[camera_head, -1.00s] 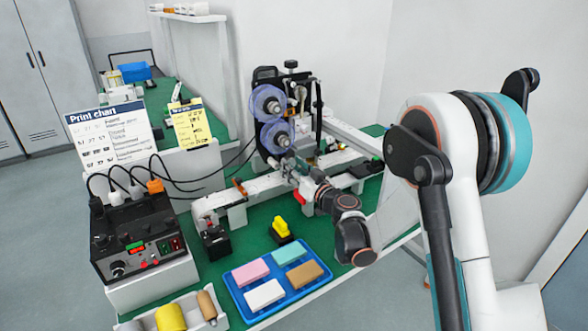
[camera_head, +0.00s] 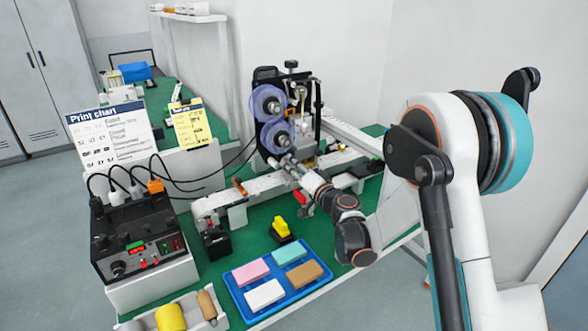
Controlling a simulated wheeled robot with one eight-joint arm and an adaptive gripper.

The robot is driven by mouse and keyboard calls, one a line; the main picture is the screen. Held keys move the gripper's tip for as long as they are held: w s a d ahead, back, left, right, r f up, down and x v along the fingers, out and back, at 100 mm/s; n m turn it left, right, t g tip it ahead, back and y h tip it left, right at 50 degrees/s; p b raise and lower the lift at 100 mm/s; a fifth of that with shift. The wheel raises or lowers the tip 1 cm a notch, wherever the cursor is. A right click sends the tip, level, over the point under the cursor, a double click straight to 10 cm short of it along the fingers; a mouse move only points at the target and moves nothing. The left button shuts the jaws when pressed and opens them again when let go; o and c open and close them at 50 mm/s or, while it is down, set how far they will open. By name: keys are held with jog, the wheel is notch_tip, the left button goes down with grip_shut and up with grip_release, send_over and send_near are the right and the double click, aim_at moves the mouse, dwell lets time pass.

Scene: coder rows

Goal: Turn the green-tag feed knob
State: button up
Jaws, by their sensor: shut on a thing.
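The coder (camera_head: 292,66) stands at the back of the green bench, with two purple-blue reels, an upper one (camera_head: 268,103) and a lower one (camera_head: 277,136). My gripper (camera_head: 287,161) reaches in from the right, just below the lower reel. It is shut on a small part at the coder's front, at the place of the feed knob. The fingers and wrist cover that part, so I cannot make out the knob's shape, its turn or a green tag.
A white rail (camera_head: 262,185) runs under my wrist. A black control box (camera_head: 138,240) with cables stands at left. A blue tray (camera_head: 283,300) with coloured blocks and a yellow-topped stamp (camera_head: 282,228) lie in front. A print chart (camera_head: 112,135) stands behind the box.

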jog(key=shift+s+m, duration=0.1)
jog(key=shift+m, duration=1.1)
jog(key=o, duration=1.1)
jog(key=shift+c, duration=0.2)
jog(key=v, duration=1.2)
